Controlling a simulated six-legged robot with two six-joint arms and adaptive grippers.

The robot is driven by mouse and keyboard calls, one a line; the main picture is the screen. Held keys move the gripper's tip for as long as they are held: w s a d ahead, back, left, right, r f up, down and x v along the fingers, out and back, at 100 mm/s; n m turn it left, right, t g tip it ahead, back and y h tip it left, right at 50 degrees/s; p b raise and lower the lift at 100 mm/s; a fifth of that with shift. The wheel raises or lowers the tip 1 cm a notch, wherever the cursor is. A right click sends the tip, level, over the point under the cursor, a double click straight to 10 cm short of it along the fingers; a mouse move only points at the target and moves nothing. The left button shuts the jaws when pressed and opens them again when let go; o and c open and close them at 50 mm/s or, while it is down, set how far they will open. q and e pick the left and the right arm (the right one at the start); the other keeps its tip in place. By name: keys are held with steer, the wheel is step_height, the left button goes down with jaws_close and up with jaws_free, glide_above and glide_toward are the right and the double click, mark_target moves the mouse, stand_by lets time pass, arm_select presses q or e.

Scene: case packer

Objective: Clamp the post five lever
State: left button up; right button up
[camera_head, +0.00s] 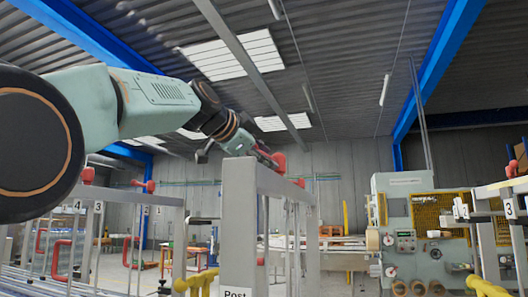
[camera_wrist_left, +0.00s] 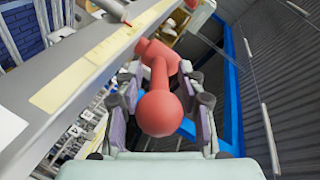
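A red lever with a round knob (camera_wrist_left: 160,112) stands at the edge of a grey beam in the left wrist view. In the head view a red lever (camera_head: 278,161) shows at the top of the grey post frame (camera_head: 238,220), partly behind my gripper. My left gripper (camera_head: 262,153) is at the top of this frame. In the left wrist view its fingers (camera_wrist_left: 162,78) are spread on both sides of the lever, and I see no firm grip on it. The post's label reads "Post"; its number is cut off. My right gripper is out of view.
Other red levers (camera_head: 87,175) sit on frames at the left, with number plates 4 and 3. A green machine with yellow guards (camera_head: 425,235) stands at the right. A frame with plate 3 (camera_head: 510,208) is at the right edge. Yellow parts (camera_head: 195,284) rise at the bottom.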

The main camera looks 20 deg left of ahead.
arm_select(q)
steer(key=shift+w+a+f, duration=0.2)
steer(key=shift+w+a, duration=0.05)
steer(key=shift+w, duration=0.05)
steer(key=shift+w+d+f, duration=0.1)
steer(key=shift+w+d, duration=0.15)
steer(key=shift+c, duration=1.1)
steer(key=shift+s+d, duration=0.1)
steer(key=shift+s, duration=0.25)
steer(key=c, duration=0.5)
jaws_close()
